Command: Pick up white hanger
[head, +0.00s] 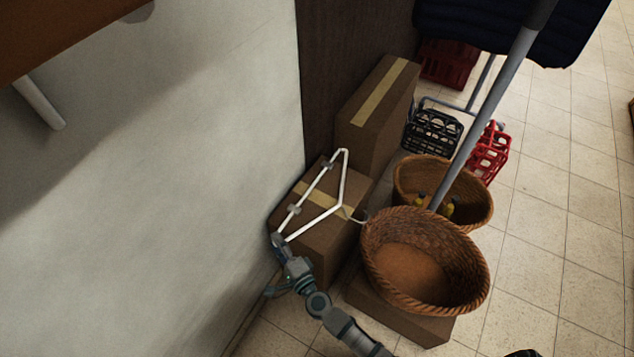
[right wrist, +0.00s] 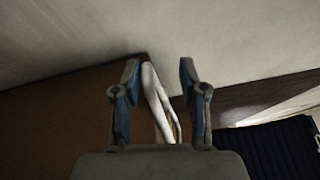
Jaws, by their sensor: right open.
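The white hanger (head: 317,217) lies over the top of a taped cardboard box in the head view, its hook at the right beside the baskets. My right gripper (head: 279,244) is at the hanger's near left corner. In the right wrist view the two blue-grey fingers of the gripper (right wrist: 159,95) stand apart, and part of the white hanger (right wrist: 156,95) shows between them. The fingers do not look closed on it. My left gripper is not in view.
Cardboard boxes (head: 372,115) stand against the wall. Two wicker baskets (head: 415,272) are to the right, the near one on a flat box. Black crate (head: 432,133), red crate (head: 489,152) and a grey pole (head: 490,100) are behind. Tiled floor (head: 560,250) is free at right.

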